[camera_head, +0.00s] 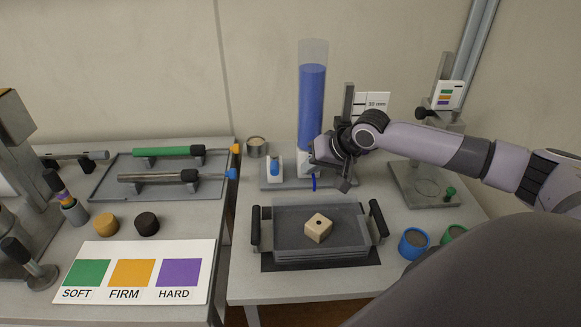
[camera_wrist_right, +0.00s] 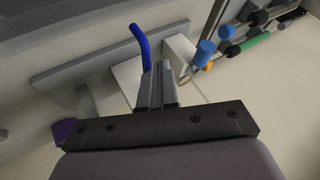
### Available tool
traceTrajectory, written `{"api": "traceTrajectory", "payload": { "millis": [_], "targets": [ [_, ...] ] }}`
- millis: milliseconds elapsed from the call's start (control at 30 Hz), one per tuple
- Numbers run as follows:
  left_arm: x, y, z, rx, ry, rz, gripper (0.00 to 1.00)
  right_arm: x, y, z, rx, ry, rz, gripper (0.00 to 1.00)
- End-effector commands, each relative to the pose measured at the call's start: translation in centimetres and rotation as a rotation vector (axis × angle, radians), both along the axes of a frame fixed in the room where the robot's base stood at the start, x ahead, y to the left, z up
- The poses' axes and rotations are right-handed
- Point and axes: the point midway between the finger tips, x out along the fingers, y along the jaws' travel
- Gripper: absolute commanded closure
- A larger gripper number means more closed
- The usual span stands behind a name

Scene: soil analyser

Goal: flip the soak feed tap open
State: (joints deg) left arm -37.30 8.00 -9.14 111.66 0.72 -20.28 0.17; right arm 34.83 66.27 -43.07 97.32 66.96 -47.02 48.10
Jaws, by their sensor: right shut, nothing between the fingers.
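A tall clear column (camera_head: 312,95) of blue liquid stands at the back of the right table. Low at its foot a thin blue bent piece (camera_head: 314,183), which looks like the tap's lever or spout, shows just below my right gripper. My right gripper (camera_head: 326,158) is at the column's foot and hides most of the tap body. In the right wrist view the blue bent piece (camera_wrist_right: 141,45) rises just left of my shut, empty fingertips (camera_wrist_right: 157,70). I cannot tell whether they touch it. My left gripper is not in view.
A clear-walled tray (camera_head: 290,255) with a tan block (camera_head: 318,228) sits in front of the column. A white holder with a blue piece (camera_head: 274,168) stands left of the column, near a metal cup (camera_head: 256,146). A stand (camera_head: 425,185) is at the right.

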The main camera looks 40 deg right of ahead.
Motion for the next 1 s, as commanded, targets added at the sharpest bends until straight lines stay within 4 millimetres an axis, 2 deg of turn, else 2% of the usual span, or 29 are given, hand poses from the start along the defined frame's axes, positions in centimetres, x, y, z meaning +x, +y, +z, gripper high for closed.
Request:
{"api": "traceTrajectory", "payload": {
  "millis": [100, 233, 400, 1000],
  "targets": [
    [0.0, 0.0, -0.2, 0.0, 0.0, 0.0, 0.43, 1.3, 0.6, -1.6, 0.003, 0.0, -0.001, 1.0],
    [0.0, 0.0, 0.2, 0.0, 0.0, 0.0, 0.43, 2.4, 2.4, -0.8, 0.001, -0.004, 0.003, 1.0],
    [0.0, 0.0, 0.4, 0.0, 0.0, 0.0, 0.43, 3.0, 3.5, -0.6, -0.001, -0.001, 0.0, 1.0],
    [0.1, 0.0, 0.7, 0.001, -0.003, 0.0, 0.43, 3.5, 4.0, -0.5, 0.001, 0.0, 0.003, 1.0]
  ]
}}
